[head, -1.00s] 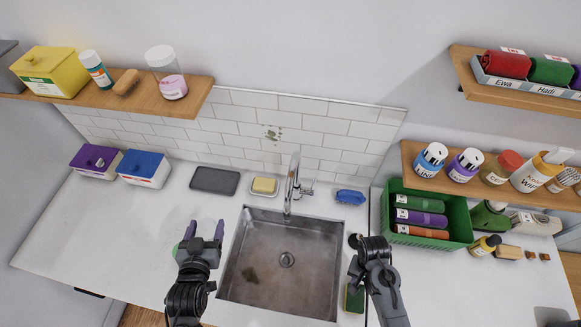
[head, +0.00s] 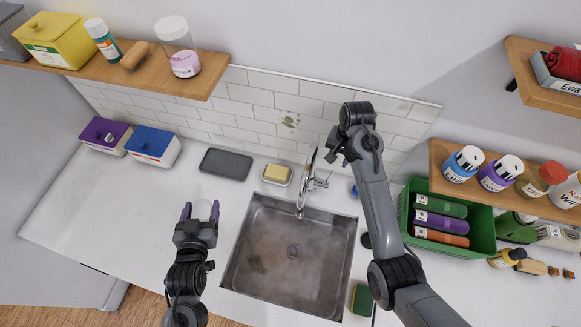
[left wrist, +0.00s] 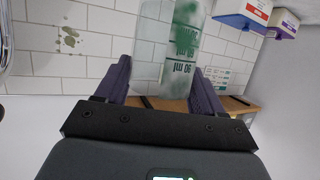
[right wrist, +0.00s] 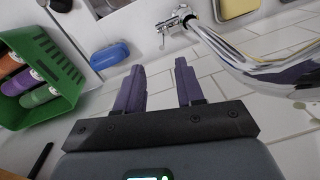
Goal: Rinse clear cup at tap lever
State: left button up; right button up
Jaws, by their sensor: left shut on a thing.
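The clear cup (left wrist: 170,50), see-through with green ml markings, is between the fingers of my left gripper (head: 200,210). My left gripper is shut on it, left of the sink; in the head view only a pale part of the cup shows. The chrome tap (head: 304,185) stands at the sink's back edge, with its lever (head: 322,182) on its right side. My right gripper (head: 337,155) is raised behind and right of the tap, open and empty. In the right wrist view the lever (right wrist: 176,18) is beyond the fingertips, apart from them.
The steel sink (head: 240,255) is empty, with brown stains. A yellow soap dish (head: 277,174) and grey tray (head: 226,163) lie behind-left. A green crate (head: 480,245) stands right. A green sponge (head: 362,299) lies at the sink's right edge. Shelves overhang both sides.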

aim_at(332, 171)
jog(key=f, duration=1.1)
jog(key=shift+w+a+f+p, duration=0.2)
jog(key=shift+w+a+p, duration=0.1)
jog(key=shift+w+p, duration=0.1)
jog(key=shift+c, duration=0.4)
grip_shut()
jog(key=shift+a, duration=0.1)
dwell(0.6)
